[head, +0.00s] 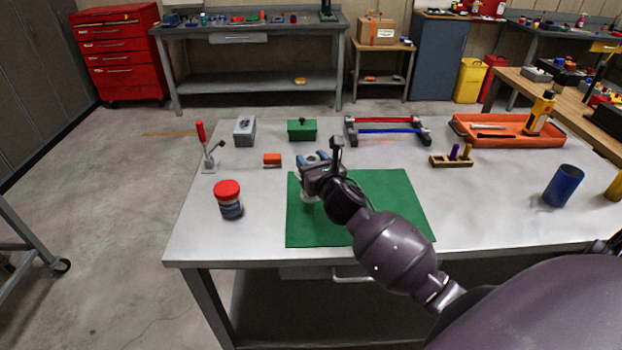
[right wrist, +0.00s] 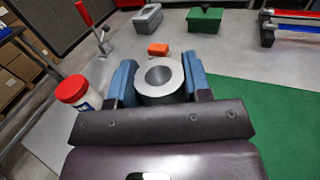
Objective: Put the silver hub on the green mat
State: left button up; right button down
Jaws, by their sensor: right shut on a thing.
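The silver hub (right wrist: 148,93), a short grey ring with a round hole, sits between the two blue fingers of my right gripper (right wrist: 160,83), which is shut on it. The green mat (head: 385,208) lies flat on the table. In the head view the right gripper (head: 315,162) is over the mat's upper left corner and mostly hides the hub. In the right wrist view the mat (right wrist: 262,108) shows to the right of the hub. I cannot tell whether the hub touches anything below. My left gripper is out of view.
On the grey table (head: 470,215), a red-lidded jar (head: 229,198) stands left of the mat. An orange block (head: 272,160), a grey box (head: 245,132), a green box (head: 302,130) and a red-and-blue rack (head: 388,130) are behind. A blue cup (head: 563,187) stands at right.

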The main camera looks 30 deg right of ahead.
jog(key=shift+f+b, duration=0.55)
jog(key=shift+f, duration=1.65)
jog(key=shift+f, duration=0.15)
jog(key=c, duration=0.7)
grip_release()
jog(key=shift+o, duration=0.7)
jog(key=shift+s, duration=0.15)
jog(key=s+a, duration=0.2)
jog(key=s, duration=0.9)
jog(key=shift+s, duration=0.3)
